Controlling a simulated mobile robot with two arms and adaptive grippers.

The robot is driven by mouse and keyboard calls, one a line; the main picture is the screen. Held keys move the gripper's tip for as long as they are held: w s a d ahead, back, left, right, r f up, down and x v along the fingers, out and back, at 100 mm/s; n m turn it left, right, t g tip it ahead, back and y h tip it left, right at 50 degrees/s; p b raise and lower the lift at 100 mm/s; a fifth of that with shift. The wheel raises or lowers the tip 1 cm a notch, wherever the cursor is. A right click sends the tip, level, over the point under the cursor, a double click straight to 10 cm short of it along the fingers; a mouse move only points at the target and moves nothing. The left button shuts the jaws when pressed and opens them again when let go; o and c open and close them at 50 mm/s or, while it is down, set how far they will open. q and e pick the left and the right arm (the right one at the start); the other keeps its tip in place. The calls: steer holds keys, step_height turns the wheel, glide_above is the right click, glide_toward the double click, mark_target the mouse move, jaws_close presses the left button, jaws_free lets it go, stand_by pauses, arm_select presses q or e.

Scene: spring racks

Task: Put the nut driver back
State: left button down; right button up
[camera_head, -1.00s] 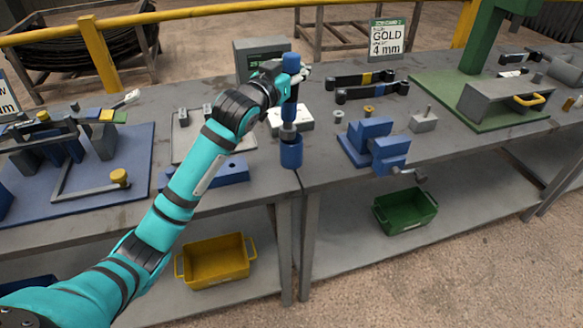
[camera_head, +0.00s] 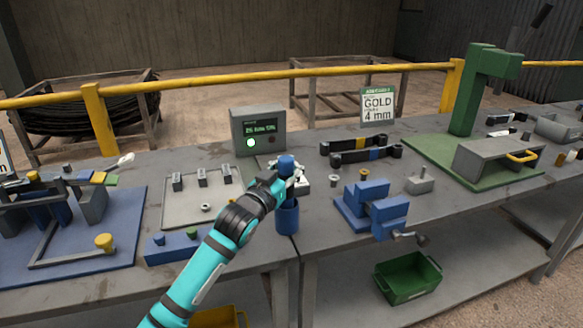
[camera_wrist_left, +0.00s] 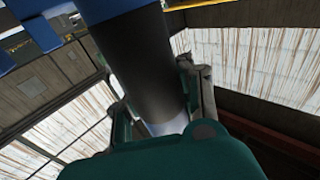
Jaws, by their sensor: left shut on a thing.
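The nut driver (camera_head: 287,162) is upright, with its blue top showing above my left gripper (camera_head: 296,180). My left gripper is shut around it. The lower part of the driver is down in the blue cup-like holder (camera_head: 287,219) at the bench's front edge, and its tip is hidden there. In the left wrist view, the driver's dark grey cylinder (camera_wrist_left: 148,65) runs between the two fingers (camera_wrist_left: 160,108), with blue at the top of the picture. My right gripper is not in view.
A grey display box (camera_head: 257,130) with a lit green lamp stands behind. A grey tray (camera_head: 180,212) and blue block (camera_head: 172,246) are left of the holder. A blue stepped fixture (camera_head: 372,208) is close on its right. A green bin (camera_head: 408,279) sits on the lower shelf.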

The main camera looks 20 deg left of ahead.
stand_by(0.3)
arm_select(q)
steer(key=c, duration=1.8)
jaws_free()
steer(key=shift+f, duration=0.1)
steer(key=o, duration=0.6)
steer(key=shift+o, duration=0.2)
steer(key=shift+s, duration=0.1)
steer(key=r+v, duration=0.1)
steer(key=v, duration=1)
steer(key=shift+s+f+b, duration=0.4)
steer(key=shift+s+b, duration=0.05)
